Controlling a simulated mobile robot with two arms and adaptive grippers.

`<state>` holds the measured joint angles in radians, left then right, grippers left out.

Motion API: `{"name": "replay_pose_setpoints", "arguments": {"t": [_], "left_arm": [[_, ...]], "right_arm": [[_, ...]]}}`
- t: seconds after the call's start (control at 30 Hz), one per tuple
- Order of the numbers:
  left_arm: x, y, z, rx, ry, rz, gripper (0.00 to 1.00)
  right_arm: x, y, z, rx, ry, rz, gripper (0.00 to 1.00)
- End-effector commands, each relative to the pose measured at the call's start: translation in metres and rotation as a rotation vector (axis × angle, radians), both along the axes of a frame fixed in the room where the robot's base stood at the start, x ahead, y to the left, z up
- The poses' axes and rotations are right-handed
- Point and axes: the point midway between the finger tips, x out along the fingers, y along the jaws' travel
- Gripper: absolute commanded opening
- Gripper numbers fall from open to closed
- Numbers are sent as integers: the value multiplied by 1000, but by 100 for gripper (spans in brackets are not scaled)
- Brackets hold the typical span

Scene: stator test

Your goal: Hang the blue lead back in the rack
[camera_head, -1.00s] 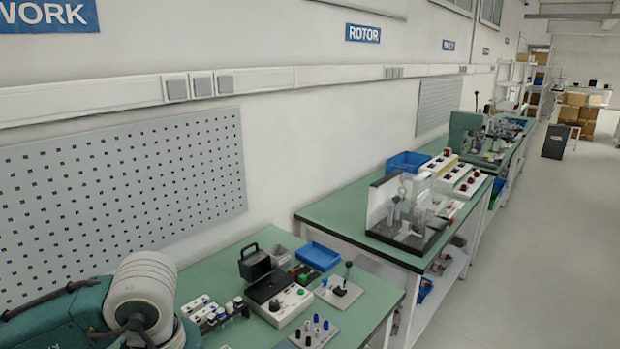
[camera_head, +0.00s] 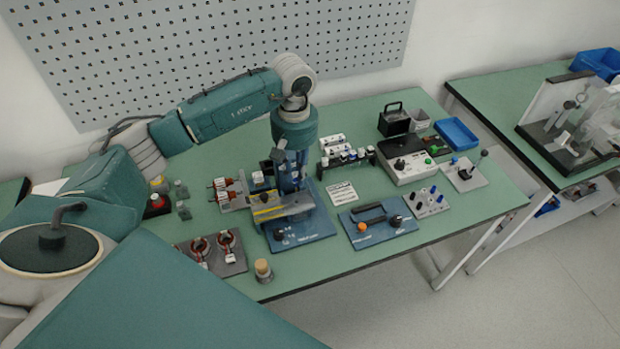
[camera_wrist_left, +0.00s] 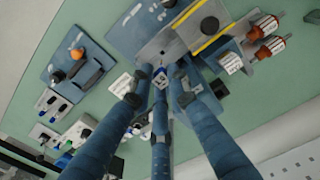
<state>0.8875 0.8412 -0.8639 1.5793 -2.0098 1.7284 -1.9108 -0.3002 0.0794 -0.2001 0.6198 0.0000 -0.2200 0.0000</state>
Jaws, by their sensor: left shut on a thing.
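My left gripper (camera_head: 290,182) reaches down over a blue fixture base (camera_head: 303,232) with a grey, yellow-striped block (camera_head: 275,211). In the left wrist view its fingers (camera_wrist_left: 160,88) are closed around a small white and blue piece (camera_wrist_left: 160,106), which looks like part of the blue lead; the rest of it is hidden. A dark rail (camera_head: 347,162) with several white-topped pieces, possibly the rack, stands right of the gripper. I cannot tell for certain which thing is the rack. My right gripper is not in view.
A blue plate with a black handle (camera_head: 374,211) lies right of the fixture. Behind it are a grey control box (camera_head: 411,166) and a blue tray (camera_head: 456,133). Orange-white parts (camera_head: 222,188) and a dark plate with coils (camera_head: 212,254) lie left.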

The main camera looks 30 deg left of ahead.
Motion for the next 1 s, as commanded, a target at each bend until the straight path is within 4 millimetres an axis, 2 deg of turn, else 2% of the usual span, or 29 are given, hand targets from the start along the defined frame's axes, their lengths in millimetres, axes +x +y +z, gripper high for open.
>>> {"name": "replay_pose_setpoints", "arguments": {"t": [0.27,0.57,0.63,1.0], "left_arm": [[1,5,-13,-2,1,15,0],[1,5,-45,-2,1,15,0],[2,5,-40,-1,-2,15,0],[2,5,-46,-1,-1,14,0]], "right_arm": [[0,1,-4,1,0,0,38],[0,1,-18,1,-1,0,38],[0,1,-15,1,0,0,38],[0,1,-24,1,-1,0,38]]}}
